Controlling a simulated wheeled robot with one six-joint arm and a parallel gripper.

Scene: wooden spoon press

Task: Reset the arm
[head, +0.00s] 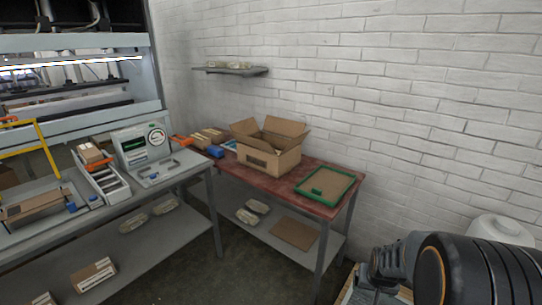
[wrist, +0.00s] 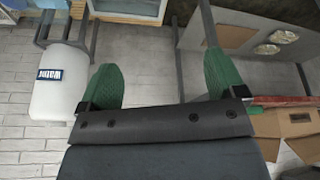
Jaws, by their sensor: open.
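My gripper (wrist: 162,85) shows in the wrist view with its two green fingers wide apart. Nothing is between them; grey floor and table legs show beyond. In the head view my dark arm fills the lower right corner, and the gripper itself cannot be made out there.
A red-topped table (head: 318,208) by the brick wall holds an open cardboard box (head: 268,158) and a green-rimmed tray (head: 325,186). A grey workbench (head: 185,178) with a press stands left. A white water container (wrist: 58,82) stands left in the wrist view. A wall shelf (head: 232,71) hangs above.

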